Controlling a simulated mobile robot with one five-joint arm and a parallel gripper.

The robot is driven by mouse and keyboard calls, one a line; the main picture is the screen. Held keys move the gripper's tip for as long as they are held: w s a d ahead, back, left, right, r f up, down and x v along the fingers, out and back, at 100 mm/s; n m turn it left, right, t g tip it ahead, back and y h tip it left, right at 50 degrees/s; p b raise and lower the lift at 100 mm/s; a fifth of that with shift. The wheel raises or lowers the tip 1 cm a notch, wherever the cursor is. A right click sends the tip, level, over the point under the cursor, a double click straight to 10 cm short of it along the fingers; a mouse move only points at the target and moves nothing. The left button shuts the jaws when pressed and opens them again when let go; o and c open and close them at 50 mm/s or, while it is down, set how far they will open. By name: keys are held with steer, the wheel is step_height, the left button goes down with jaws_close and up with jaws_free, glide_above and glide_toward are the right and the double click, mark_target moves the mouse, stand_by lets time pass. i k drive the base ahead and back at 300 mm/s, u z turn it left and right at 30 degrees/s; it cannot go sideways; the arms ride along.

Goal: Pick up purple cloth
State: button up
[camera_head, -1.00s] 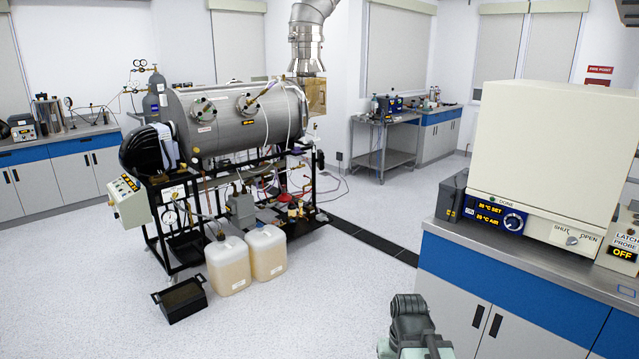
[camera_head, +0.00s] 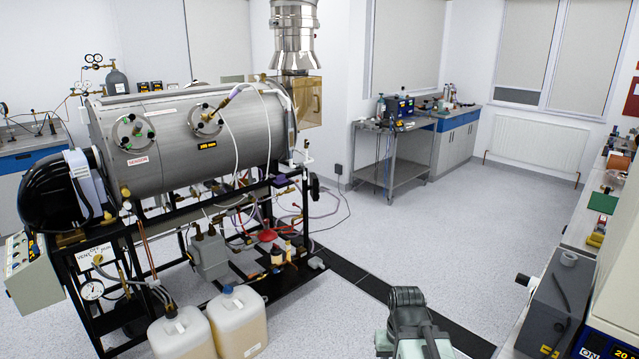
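I cannot make out a purple cloth for certain in this view. A small dark purple patch (camera_head: 283,181) shows on the black frame under the right end of the steel burner chamber, too small to identify. A grey-green part of my own arm shows at the bottom, right of centre. No gripper fingers are visible.
The burner chamber (camera_head: 190,132) on its frame fills the left, with two plastic jugs (camera_head: 236,320) at its foot. A metal cart (camera_head: 391,158) and blue-fronted cabinets (camera_head: 455,138) stand at the back. A bench (camera_head: 583,222) with several items runs along the right. The middle floor is clear.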

mark_target(281, 178)
steer(key=i, duration=3.85)
steer(key=u, duration=4.6)
steer(key=k, duration=2.05)
steer(key=z, duration=0.8)
